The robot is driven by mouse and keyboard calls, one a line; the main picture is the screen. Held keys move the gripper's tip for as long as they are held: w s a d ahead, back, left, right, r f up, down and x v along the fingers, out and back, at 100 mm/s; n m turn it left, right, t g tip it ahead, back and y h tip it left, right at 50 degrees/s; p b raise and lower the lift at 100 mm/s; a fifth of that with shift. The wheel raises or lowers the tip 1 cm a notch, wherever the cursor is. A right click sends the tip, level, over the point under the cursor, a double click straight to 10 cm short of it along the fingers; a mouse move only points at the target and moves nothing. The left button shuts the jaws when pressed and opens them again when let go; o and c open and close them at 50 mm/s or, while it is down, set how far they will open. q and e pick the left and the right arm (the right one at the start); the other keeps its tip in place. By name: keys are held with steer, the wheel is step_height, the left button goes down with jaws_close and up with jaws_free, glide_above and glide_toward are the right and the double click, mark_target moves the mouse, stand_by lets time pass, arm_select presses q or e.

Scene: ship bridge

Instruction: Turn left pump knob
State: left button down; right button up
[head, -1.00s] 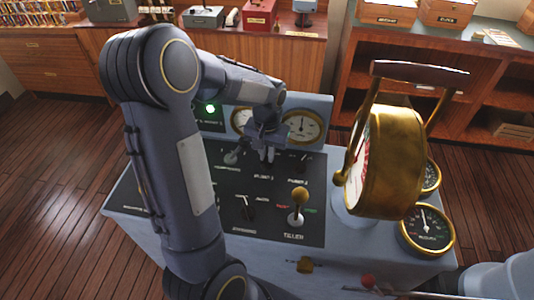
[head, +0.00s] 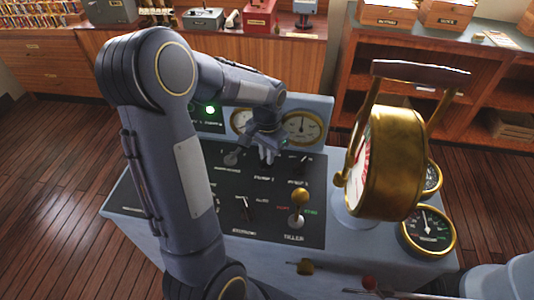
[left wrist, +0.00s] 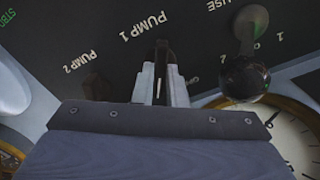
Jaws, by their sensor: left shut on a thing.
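The left pump knob, marked PUMP 1, is a small dark knob (left wrist: 161,52) between my fingertips in the left wrist view. In the head view my left gripper (head: 267,156) reaches down to the black panel just above the PUMP 1 label and hides most of this knob. In the left wrist view the gripper (left wrist: 162,72) is shut on the knob. The PUMP 2 knob (head: 300,167) stands free to the right; it also shows dimly in the left wrist view (left wrist: 97,86). My right gripper is not in view.
A ball-topped lever (left wrist: 245,75) stands close beside my left gripper. The brass-knobbed tiller lever (head: 299,200) is nearer on the panel. A large brass instrument (head: 390,160) rises at the right. Round gauges (head: 302,128) line the console's back.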

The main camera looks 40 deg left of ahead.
arm_select(q)
steer(key=c, duration=1.5)
jaws_free()
steer(key=shift+o, duration=0.2)
step_height(320, 180, up, 8)
steer(key=shift+f, duration=0.1)
